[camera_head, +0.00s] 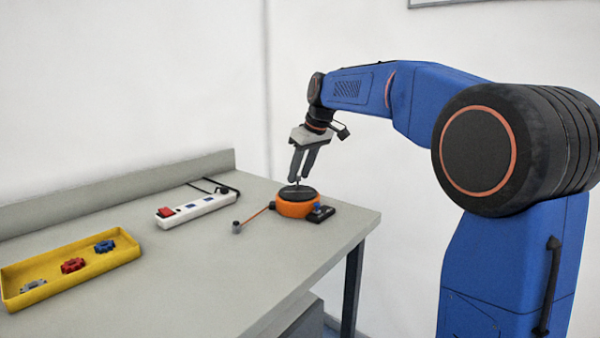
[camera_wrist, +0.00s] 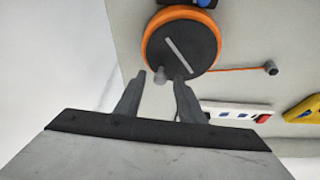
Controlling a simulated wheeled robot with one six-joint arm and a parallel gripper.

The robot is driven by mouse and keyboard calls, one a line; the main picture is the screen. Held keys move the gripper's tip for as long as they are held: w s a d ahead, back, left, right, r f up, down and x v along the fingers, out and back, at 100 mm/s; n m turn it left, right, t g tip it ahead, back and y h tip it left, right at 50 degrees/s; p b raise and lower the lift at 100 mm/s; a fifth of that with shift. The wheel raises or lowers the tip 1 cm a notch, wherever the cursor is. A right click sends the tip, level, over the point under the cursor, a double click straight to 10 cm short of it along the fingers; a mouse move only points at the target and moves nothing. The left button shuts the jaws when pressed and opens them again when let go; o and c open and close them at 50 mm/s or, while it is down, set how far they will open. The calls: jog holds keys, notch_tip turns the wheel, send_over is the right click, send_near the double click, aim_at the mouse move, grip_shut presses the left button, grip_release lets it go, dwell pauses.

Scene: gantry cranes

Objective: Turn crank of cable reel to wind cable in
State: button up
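The cable reel (camera_head: 297,206) is an orange drum with a black top disc, near the right end of the bench. In the wrist view its black disc (camera_wrist: 180,48) bears a pale grey bar and a small grey crank knob (camera_wrist: 160,76) at the rim. My gripper (camera_head: 299,179) points down over the reel. In the wrist view my gripper's fingers (camera_wrist: 160,80) are apart, one on each side of the knob, with gaps visible; the depth is hard to tell. The orange cable (camera_head: 257,214) runs out straight to a small grey end piece (camera_head: 237,227) on the bench.
A dark block with a blue part (camera_head: 319,212) sits against the reel's right side. A white power strip (camera_head: 198,210) with a red switch lies to the left. A yellow tray (camera_head: 90,269) holds grey, red and blue parts. The front of the grey bench (camera_head: 215,275) is clear.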

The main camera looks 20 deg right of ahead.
aim_at(315, 192)
grip_shut()
jog(key=shift+m, duration=0.3)
jog(key=m, duration=0.2)
jog(key=m+h, duration=0.1)
jog(key=s+d+m+h, duration=0.1)
jog(key=m, duration=0.1)
jog(key=shift+s+d+m+t, duration=0.1)
jog(key=shift+m+t, duration=0.2)
jog(key=shift+t, duration=0.1)
jog(key=m, duration=0.1)
jog(key=m+h, duration=0.1)
jog(key=m, duration=0.1)
jog(key=s+m+h, duration=0.1)
jog(key=shift+s+d+m, duration=0.1)
jog(key=shift+d+m, duration=0.15)
jog(key=shift+m, duration=0.05)
jog(key=m, duration=0.1)
jog(key=s+m+g+h, duration=0.1)
jog(key=m, duration=0.3)
jog(key=shift+s+g+h, duration=0.25)
jog(key=shift+g+h, duration=0.05)
jog(key=shift+h, duration=0.1)
jog(key=m, duration=0.2)
jog(key=s+m+g, duration=0.1)
jog(key=m, duration=0.2)
jog(key=shift+s+a+m+g+h, duration=0.2)
jog(key=shift+a+m+g+h, duration=0.1)
jog(key=shift+a+g+h, duration=0.1)
